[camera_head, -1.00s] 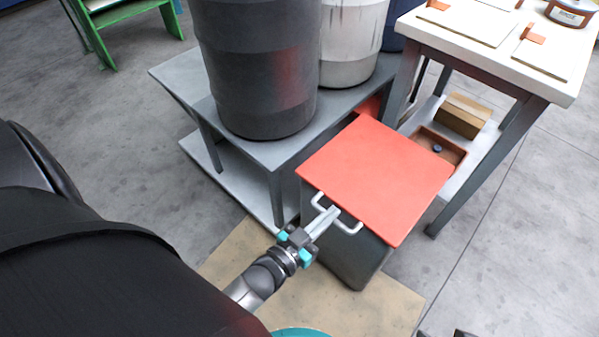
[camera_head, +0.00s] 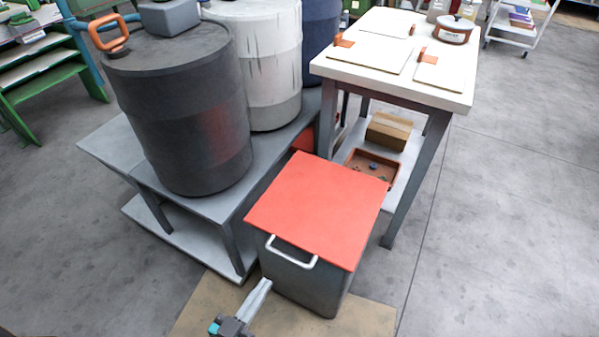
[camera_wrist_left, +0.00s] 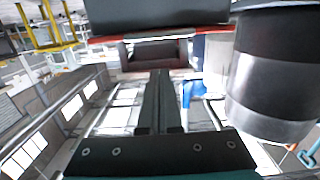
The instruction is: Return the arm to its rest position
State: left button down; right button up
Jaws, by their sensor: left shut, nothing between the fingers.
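My left gripper (camera_head: 262,288) is at the bottom of the head view, fingers together and empty. It is just in front of and below the white handle (camera_head: 291,252) of the dark bin (camera_head: 305,284), apart from it as far as I can see. The bin has a flat red lid (camera_head: 318,208), which lies closed on top. In the left wrist view my shut fingers (camera_wrist_left: 160,100) point ahead with nothing between them. My right gripper is not in view.
A dark drum (camera_head: 185,120) and a white drum (camera_head: 265,65) stand on a low grey table (camera_head: 150,180) to the left. A white-topped table (camera_head: 450,95) stands behind the bin. Open floor (camera_head: 500,220) lies to the right.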

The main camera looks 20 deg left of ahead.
pick_arm(q)
jog(key=shift+f, duration=0.1)
jog(key=s+a+f+g+y+p, duration=0.2)
jog(key=s+a+f+g+p, duration=0.1)
jog(key=s+f+g, duration=0.4)
jog(key=s+a+f+g+y+p, duration=0.1)
jog(key=s+a+f+g+p, duration=0.3)
jog(key=s+f+g, duration=0.3)
jog(key=s+f+p, duration=0.1)
jog(key=s+f, duration=0.2)
jog(key=shift+f+y+p, duration=0.25)
jog(key=shift+y+p, duration=0.15)
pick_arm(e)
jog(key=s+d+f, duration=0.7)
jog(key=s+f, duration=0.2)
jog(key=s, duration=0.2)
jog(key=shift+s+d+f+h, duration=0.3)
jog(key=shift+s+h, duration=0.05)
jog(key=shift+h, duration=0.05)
